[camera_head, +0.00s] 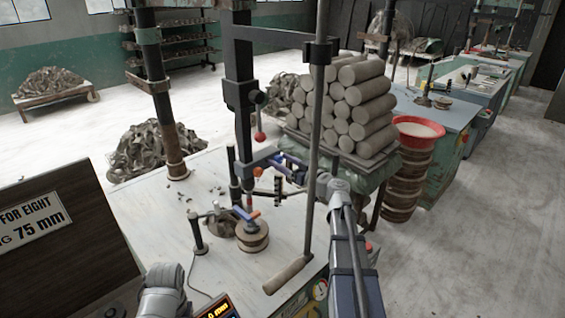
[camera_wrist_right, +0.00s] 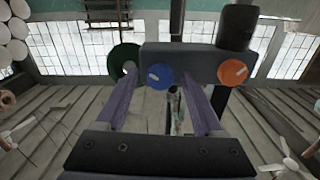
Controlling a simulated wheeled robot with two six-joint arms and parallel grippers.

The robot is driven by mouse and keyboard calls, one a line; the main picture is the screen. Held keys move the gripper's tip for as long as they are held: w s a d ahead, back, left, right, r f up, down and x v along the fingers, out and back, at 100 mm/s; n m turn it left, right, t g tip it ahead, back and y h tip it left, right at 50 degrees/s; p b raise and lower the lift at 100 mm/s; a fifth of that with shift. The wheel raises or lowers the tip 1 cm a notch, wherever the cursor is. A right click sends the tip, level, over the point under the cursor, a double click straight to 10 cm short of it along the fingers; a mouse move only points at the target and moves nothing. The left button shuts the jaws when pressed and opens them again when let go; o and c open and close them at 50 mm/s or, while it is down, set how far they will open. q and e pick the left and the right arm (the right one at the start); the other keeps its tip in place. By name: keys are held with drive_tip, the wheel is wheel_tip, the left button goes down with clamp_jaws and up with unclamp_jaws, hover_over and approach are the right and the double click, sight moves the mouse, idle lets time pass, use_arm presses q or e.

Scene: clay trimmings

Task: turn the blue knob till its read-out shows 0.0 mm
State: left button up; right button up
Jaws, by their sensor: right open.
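The blue knob (camera_wrist_right: 160,76) sits on a dark block in the right wrist view, with a pale mark across its face. An orange knob (camera_wrist_right: 233,72) is to its right on the same block. My right gripper (camera_wrist_right: 160,92) is open, its two purple fingers pointing at the block, one on either side of the blue knob; I cannot tell whether they touch it. In the head view my right gripper (camera_head: 284,168) is beside the dark post of the stand. The read-out (camera_head: 217,308) is cut off at the bottom edge; only part of its orange text shows. My left gripper is out of view.
A green ring (camera_wrist_right: 122,61) is left of the blue knob. In the head view, a round clay piece (camera_head: 252,241) is on the pale bench (camera_head: 150,215) below the stand. Stacked clay logs (camera_head: 350,110) are behind.

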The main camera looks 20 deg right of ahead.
clamp_jaws()
idle(0.6)
